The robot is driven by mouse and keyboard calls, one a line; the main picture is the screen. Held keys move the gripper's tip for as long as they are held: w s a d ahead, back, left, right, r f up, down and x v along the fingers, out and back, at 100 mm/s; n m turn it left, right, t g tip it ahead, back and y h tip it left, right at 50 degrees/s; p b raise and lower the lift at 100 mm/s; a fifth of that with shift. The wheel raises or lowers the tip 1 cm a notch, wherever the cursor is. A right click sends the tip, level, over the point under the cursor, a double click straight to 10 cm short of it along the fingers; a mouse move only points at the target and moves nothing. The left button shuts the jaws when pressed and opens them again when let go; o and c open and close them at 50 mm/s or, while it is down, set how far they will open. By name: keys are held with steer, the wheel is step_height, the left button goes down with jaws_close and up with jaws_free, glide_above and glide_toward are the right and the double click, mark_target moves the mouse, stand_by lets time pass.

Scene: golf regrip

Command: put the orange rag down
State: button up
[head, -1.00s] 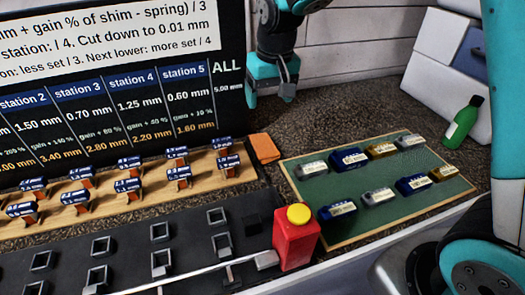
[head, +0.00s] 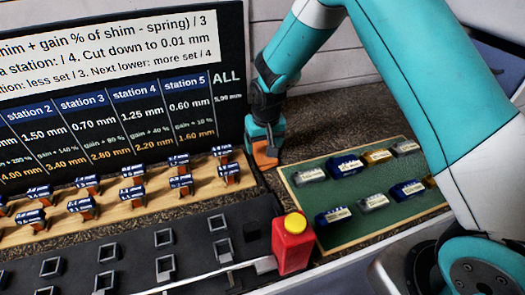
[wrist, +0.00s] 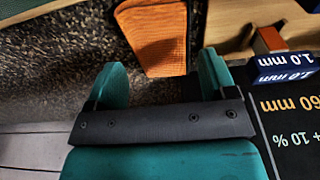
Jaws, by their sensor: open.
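The orange rag (head: 265,154) lies flat on the dark speckled bench top, between the wooden shim board and the green mat. It also shows in the wrist view (wrist: 158,42), just beyond and between my fingers. My gripper (head: 265,142) is low over the rag, fingers pointing down. In the wrist view its two teal fingers (wrist: 163,82) are spread apart with nothing held between them. In the head view my gripper hides part of the rag.
A wooden board (head: 148,205) with several blue-tagged shims stands left. A green mat (head: 345,195) with several labelled blocks lies right. A black sign (head: 120,120) stands close behind on the left.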

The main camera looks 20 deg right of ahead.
mark_target(263, 151)
steer(key=shift+w+f+p, duration=0.2)
steer(key=shift+f+p, duration=0.1)
steer(key=shift+f, duration=0.65)
steer(key=shift+w+f+p, duration=0.2)
steer(key=shift+f+p, duration=0.1)
steer(key=shift+f, duration=0.65)
steer(key=c, duration=0.7)
steer(key=shift+d, duration=0.1)
steer(key=shift+c, duration=0.2)
